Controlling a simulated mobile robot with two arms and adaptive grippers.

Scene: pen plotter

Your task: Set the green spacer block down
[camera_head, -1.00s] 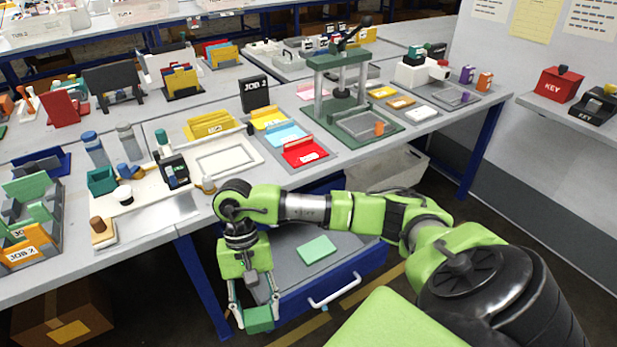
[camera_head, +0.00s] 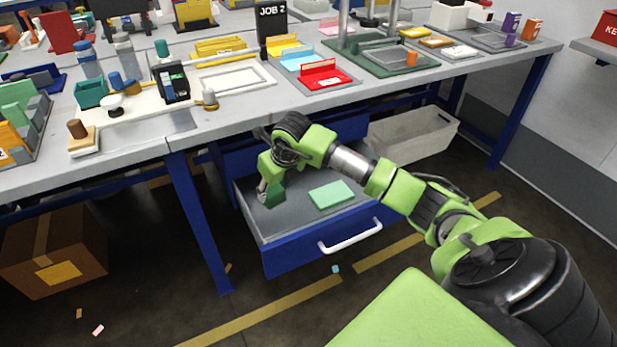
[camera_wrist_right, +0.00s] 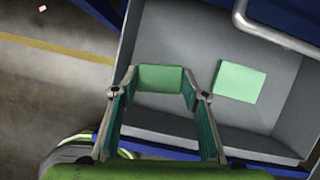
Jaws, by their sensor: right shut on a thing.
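My right gripper (camera_head: 266,190) hangs over the left part of an open blue drawer (camera_head: 294,249) with a grey inside. It is shut on the green spacer block (camera_head: 275,195), which also shows between the fingertips (camera_wrist_right: 160,86) in the right wrist view (camera_wrist_right: 160,77). I cannot tell whether the block touches the drawer floor. A flat, lighter green piece (camera_head: 331,194) lies on the drawer floor to the right, apart from the held block; it also shows in the wrist view (camera_wrist_right: 239,82). My left gripper is not in view.
The workbench top (camera_head: 230,119) extends above and behind the drawer. A blue bench leg (camera_head: 200,222) stands left of it, with a cardboard box (camera_head: 75,240) on the floor further left. A white bin (camera_head: 415,138) sits under the bench at right. Drawer floor around the lighter piece is bare.

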